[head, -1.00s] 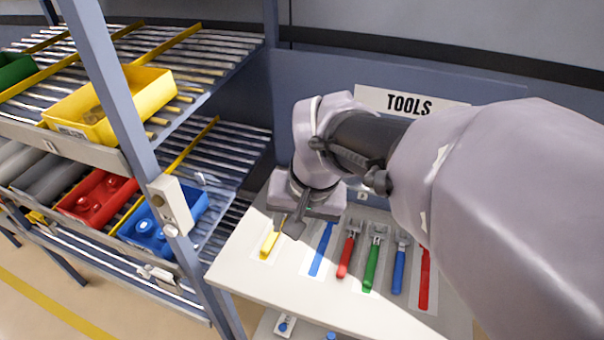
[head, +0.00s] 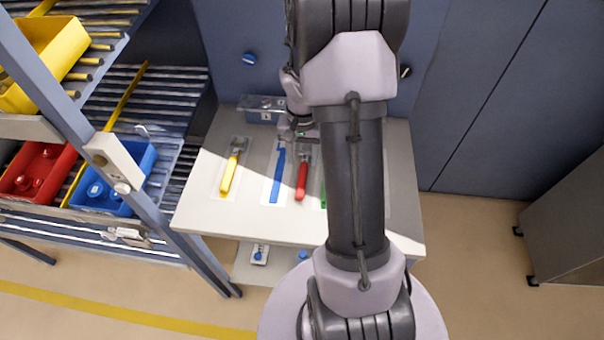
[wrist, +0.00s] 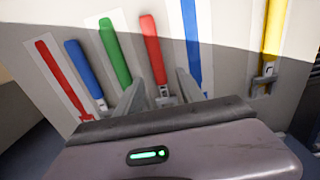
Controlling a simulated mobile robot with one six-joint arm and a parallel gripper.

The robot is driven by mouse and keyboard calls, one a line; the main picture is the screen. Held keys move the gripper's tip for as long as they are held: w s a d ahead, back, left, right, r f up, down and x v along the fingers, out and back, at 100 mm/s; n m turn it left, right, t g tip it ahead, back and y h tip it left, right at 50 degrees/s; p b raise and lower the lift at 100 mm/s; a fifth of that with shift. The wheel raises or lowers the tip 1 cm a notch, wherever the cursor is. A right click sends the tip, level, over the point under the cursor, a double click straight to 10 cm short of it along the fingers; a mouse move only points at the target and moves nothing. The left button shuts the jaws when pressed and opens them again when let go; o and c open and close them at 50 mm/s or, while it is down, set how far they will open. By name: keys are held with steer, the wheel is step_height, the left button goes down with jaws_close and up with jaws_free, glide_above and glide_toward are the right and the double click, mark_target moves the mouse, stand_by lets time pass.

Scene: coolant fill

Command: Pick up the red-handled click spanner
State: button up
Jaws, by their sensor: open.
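The red-handled spanner (head: 302,178) lies on the tool board between a blue strip and a green handle. Its metal head end is partly covered by my gripper (head: 302,137) in the head view. In the wrist view the red handle (wrist: 153,50) points away, and its metal head shows between the fingers. My gripper (wrist: 160,78) is open and empty, with one finger on each side of that head. I cannot tell how high the fingers are above it.
A green-handled tool (wrist: 115,52) and a blue-handled one (wrist: 85,68) lie to the left in the wrist view. A flat blue strip (wrist: 190,40) and a yellow-handled tool (head: 231,172) lie on the other side. A rack with bins (head: 118,180) stands left of the tool table (head: 200,207).

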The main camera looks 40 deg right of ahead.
mark_target(303, 170)
step_height(303, 170, down, 5)
steer(key=shift+s+f+b, duration=0.15)
steer(key=shift+b, duration=0.9)
steer(key=shift+c, duration=0.3)
jaws_close()
steer(key=shift+r, duration=0.2)
